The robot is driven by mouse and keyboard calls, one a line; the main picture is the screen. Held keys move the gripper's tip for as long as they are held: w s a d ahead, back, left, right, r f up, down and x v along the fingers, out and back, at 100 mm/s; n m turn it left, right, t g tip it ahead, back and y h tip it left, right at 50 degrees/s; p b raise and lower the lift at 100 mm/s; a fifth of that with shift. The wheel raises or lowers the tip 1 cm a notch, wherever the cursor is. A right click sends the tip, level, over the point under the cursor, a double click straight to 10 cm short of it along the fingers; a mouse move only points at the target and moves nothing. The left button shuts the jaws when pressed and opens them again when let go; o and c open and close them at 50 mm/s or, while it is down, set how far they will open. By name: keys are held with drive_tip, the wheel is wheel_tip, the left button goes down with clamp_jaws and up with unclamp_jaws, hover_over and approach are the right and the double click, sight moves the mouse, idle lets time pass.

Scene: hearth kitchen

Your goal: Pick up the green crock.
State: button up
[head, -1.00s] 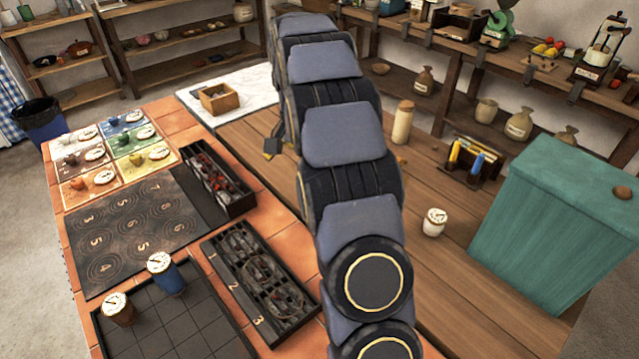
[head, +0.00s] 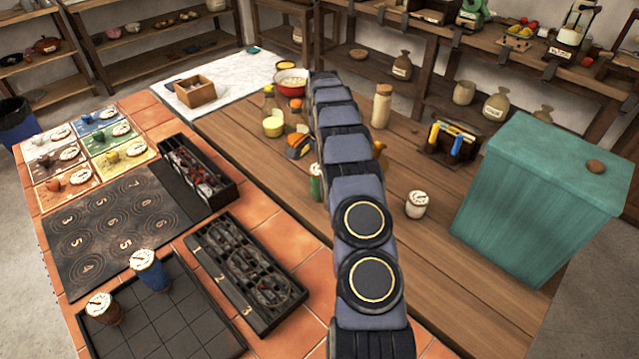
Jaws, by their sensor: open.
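A small green container with a pale top (head: 316,182), which looks like the green crock, stands on the wooden counter just left of my arm. My arm hides its right side. A blue crock (head: 150,270) and a brown crock (head: 103,309), both with white dial lids, stand on the dark grid tray (head: 185,325). A white crock (head: 416,205) stands on the counter right of my arm. My arm reaches away across the middle of the view. My gripper is hidden behind it, so I cannot see the fingers or their distance from the green crock.
A teal box (head: 530,210) stands at right, near a rack with yellow and blue items (head: 452,140). Bowls and bottles (head: 273,124) and a tall jar (head: 381,106) stand farther back. Black bins (head: 248,275) lie left of my arm. Wood between the white crock and front edge is clear.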

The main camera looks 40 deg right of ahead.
sight(319, 184)
drive_tip(key=f, duration=0.4)
drive_tip(key=shift+w+d, duration=0.15)
drive_tip(key=shift+d, duration=0.05)
drive_tip(key=shift+r, duration=0.1)
drive_tip(key=shift+c, duration=0.3)
drive_tip(key=c, duration=1.1)
drive_tip(key=shift+r, duration=0.1)
